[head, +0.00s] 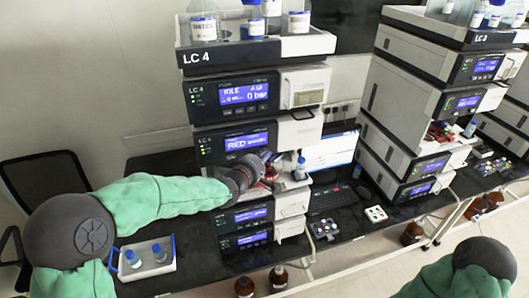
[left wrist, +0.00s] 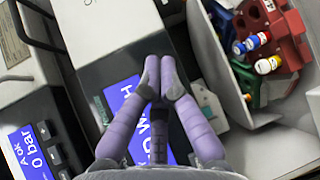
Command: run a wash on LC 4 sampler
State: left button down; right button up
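The LC 4 stack (head: 205,91) stands on the left in the head view. Its sampler has a lit blue screen (head: 245,141) above an open bay; the wrist view shows this screen (left wrist: 125,108) close up, its lettering partly hidden behind my fingers. My left gripper (head: 268,158) is at the sampler's front. In the wrist view its purple fingers (left wrist: 160,72) are together with nothing between them, over the panel beside the screen. Contact with a key cannot be told. A green-sleeved right arm shows at lower right in the head view; its gripper is out of view.
The open bay holds red (left wrist: 277,30) and green racks with capped vials (left wrist: 262,40). A bottle (head: 301,170) stands at its right. A tray with two blue-capped bottles (head: 148,266) is at front left. LC 3 (head: 482,39) stands to the right, past a monitor (head: 331,151).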

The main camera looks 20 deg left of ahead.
pick_arm(q)
jog(key=shift+s+d, duration=0.35)
jog(key=shift+s, duration=0.2)
jog(key=s+d, duration=0.1)
jog(key=s, duration=0.1)
jog(key=s+d+b, duration=0.1)
jog(key=s, duration=0.1)
jog(key=shift+d, duration=0.4)
dwell(0.6)
